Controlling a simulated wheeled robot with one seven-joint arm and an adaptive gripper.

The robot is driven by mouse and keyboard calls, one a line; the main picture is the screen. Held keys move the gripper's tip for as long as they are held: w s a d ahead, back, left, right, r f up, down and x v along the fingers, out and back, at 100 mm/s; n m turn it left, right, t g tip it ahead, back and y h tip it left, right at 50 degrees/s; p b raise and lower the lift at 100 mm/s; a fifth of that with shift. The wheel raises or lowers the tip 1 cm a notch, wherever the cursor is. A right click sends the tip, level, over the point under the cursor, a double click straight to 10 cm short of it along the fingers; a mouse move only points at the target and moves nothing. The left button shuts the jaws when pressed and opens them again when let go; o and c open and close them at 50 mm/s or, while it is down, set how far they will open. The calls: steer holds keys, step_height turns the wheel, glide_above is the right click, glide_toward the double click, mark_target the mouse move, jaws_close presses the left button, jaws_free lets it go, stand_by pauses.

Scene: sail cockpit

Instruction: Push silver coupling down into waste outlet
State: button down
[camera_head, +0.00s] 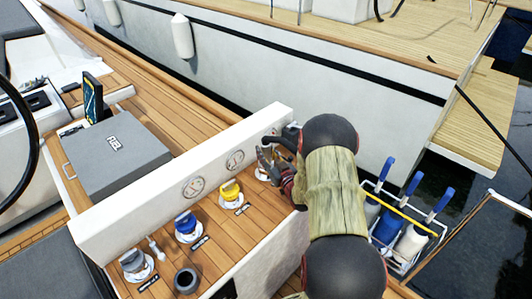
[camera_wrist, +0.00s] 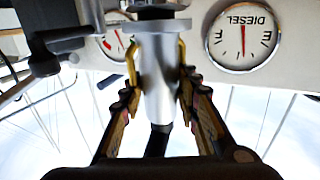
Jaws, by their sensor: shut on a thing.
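The silver coupling (camera_wrist: 158,85) is a smooth shiny cylinder. It stands between the two fingers of my gripper (camera_wrist: 157,62), which is shut on it. A black hose or stem (camera_wrist: 156,140) continues from its lower end in the wrist view. Its other end meets a dark round fitting (camera_wrist: 155,12) at the top of that view; how deep it sits cannot be seen. In the head view my gripper (camera_head: 268,160) is at the far end of the deck fittings, over a white-rimmed outlet (camera_head: 262,174), partly hidden by my arm. Its label is unreadable.
Yellow (camera_head: 230,190), blue (camera_head: 187,226) and grey (camera_head: 132,262) caps line the wooden deck beside a white wall with gauges (camera_head: 235,160). A diesel gauge (camera_wrist: 242,37) is close to my gripper. A dark cup (camera_head: 187,280) stands in front; a bottle rack (camera_head: 405,235) is right.

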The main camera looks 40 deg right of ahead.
steer(key=shift+f+b, duration=0.45)
steer(key=shift+b, duration=0.05)
stand_by(0.3)
steer(key=c, duration=1.6)
jaws_free()
steer(key=shift+c, duration=0.2)
steer(key=shift+f, duration=0.1)
steer(key=shift+s, duration=0.1)
steer(key=p+v, duration=0.1)
steer(key=v, duration=1)
